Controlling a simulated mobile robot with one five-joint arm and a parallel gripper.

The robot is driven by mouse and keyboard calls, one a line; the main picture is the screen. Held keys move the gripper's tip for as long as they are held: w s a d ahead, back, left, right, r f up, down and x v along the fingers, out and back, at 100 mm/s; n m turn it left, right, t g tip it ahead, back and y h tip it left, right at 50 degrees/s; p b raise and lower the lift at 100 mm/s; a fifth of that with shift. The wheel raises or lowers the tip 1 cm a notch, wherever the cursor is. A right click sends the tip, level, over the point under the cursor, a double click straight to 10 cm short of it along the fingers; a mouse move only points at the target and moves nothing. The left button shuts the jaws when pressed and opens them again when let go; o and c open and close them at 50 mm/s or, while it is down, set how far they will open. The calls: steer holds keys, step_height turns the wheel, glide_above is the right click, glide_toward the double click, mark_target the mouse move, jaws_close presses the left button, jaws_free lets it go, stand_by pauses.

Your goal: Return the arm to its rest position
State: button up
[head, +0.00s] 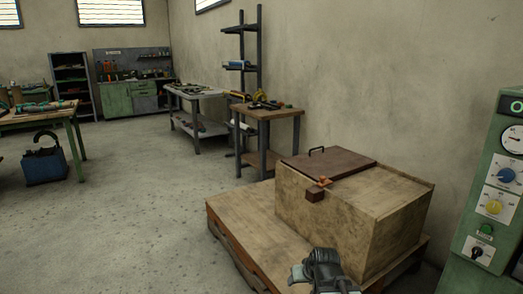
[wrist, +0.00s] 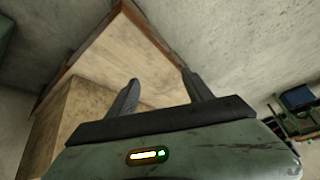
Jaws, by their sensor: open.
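My gripper (head: 312,268) is at the bottom of the head view, in front of a large wooden box and above its pallet. In the wrist view my gripper (wrist: 160,80) shows two dark fingers spread apart, with nothing between them. The wooden pallet shows behind the fingers there. A small lit indicator glows on the wrist housing. Most of my arm is outside the head view.
The wooden box (head: 345,235) has a brown lid (head: 335,166) with a black handle, and stands on the pallet (head: 246,218). A green control cabinet (head: 487,215) stands at right. A small tool table (head: 278,115) stands behind the box. Open concrete floor (head: 130,210) lies left.

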steer(key=s+d+f+m+g+h, duration=0.1)
steer(key=s+d+f+g+h, duration=0.15)
steer(key=s+g, duration=0.6)
steer(key=s+r+t+p, duration=0.2)
steer(key=s+r+p, duration=0.1)
steer(key=r+p, duration=2.9)
steer(key=shift+s+d+t+y+p, duration=0.15)
steer(key=shift+d+t+y+p, duration=0.05)
steer(key=shift+t+y+p, duration=0.2)
